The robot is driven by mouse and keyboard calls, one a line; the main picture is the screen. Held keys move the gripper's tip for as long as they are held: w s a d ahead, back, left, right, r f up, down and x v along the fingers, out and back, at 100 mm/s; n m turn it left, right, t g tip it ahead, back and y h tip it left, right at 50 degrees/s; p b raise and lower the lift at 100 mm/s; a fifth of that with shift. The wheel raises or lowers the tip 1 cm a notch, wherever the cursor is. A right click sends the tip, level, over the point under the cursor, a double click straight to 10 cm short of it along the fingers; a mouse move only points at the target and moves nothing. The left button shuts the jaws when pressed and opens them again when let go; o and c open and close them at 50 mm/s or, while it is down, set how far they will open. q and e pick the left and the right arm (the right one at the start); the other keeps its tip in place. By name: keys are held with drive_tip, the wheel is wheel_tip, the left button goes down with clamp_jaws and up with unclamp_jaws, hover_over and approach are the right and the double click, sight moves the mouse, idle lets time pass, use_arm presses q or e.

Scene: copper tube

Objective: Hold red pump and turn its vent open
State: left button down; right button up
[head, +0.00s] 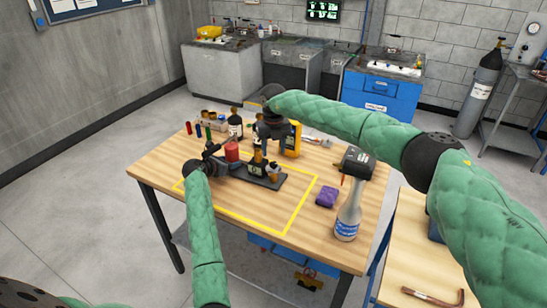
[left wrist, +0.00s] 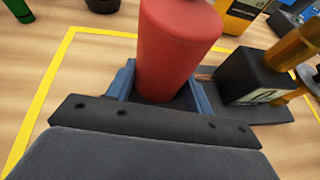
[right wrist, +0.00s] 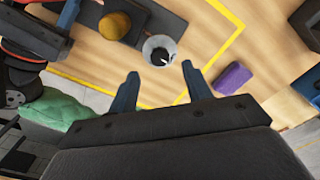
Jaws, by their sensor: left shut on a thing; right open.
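The red pump (head: 232,151) is a red cylinder standing near a dark base plate (head: 262,182) on the table. My left gripper (head: 213,160) is shut on its lower part; in the left wrist view the fingers (left wrist: 162,92) flank the red body (left wrist: 178,45). Beside it is a black block with brass cylinders (left wrist: 255,75). My right gripper (head: 271,132) is above the table, to the right of the pump; its fingers (right wrist: 160,88) are apart and empty in the right wrist view. Ahead of them are a round grey-rimmed part (right wrist: 159,50) and a brass dome (right wrist: 114,25). I cannot identify the vent.
Dark bottles (head: 235,127) and a yellow container (head: 293,140) are behind. Yellow tape (head: 300,208) outlines the work area; its front right part is clear. A copper tube (head: 432,295) lies on another table.

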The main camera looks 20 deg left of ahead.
sight(274, 163)
wheel_tip(274, 163, up, 7)
idle(0.3)
use_arm(q)
drive_tip(key=c, duration=0.5)
unclamp_jaws()
